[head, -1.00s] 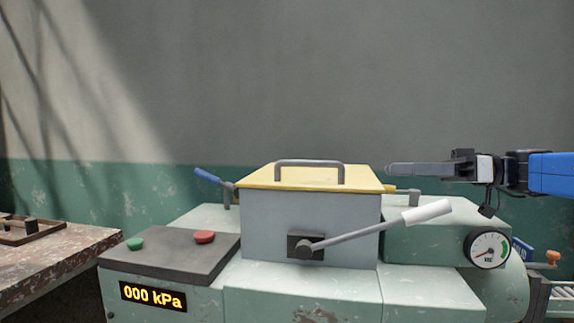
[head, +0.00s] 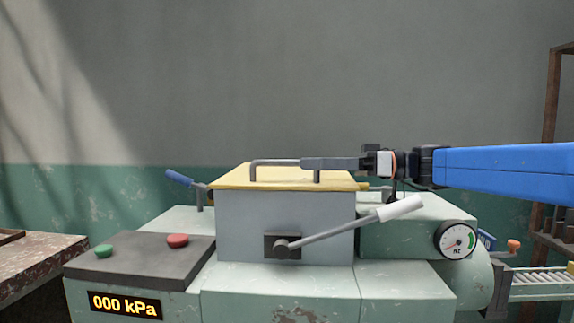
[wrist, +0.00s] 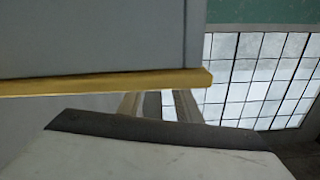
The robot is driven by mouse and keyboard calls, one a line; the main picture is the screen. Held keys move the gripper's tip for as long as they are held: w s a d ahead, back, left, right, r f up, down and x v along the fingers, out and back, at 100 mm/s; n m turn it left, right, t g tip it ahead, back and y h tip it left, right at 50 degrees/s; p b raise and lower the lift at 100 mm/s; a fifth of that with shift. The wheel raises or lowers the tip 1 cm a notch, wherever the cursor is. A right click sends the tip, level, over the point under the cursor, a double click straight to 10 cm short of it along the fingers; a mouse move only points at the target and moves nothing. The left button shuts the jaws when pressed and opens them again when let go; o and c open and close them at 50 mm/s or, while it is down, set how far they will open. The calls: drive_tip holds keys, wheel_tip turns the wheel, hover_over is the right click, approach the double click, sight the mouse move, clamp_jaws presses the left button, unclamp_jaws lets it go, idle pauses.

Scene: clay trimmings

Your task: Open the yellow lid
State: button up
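The yellow lid (head: 235,182) lies flat and closed on the grey box (head: 235,220) of the machine. A grey bar handle (head: 275,162) stands on the lid. My gripper (head: 303,163) comes in level from the right, and its fingers overlap the right end of the handle in the head view. I cannot tell whether they touch or enclose it, nor how far apart the fingers are. In the wrist view the lid's yellow edge (wrist: 100,84) crosses the picture in front of the gripper's pale body.
A lever with a white grip (head: 400,207) slants across the box front, below my arm. A blue-tipped lever (head: 180,178) is at left. A green button (head: 103,251), red button (head: 177,241) and gauge (head: 456,240) are on the machine. The space above the lid is clear.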

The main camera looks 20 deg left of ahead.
sight(260, 164)
drive_tip(key=shift+x, duration=3.05)
drive_tip(key=shift+c, duration=0.3)
clamp_jaws()
